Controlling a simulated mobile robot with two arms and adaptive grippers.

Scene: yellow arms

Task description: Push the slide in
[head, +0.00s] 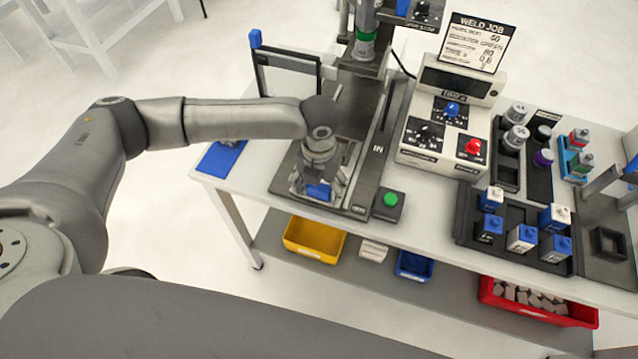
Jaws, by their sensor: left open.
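The slide sits on a dark rail base (365,195) at the left part of the table, with the word IN on its right side. My left gripper (319,187) points down over the near end of this base. Its fingers are open, one on each side of a blue piece (318,191). I cannot tell whether the fingers touch it. My gripper and wrist hide most of the slide. A column with a green-ringed tool head (364,46) stands over the far end of the rails. My right gripper is not in view.
A green button (391,199) is right of the base. The control box (449,120) has blue, black and red knobs. Dark trays (470,240) with blue-and-white blocks stand at right. A framed panel (290,62) stands behind my left wrist. Yellow (328,256), blue and red bins are on the lower shelf.

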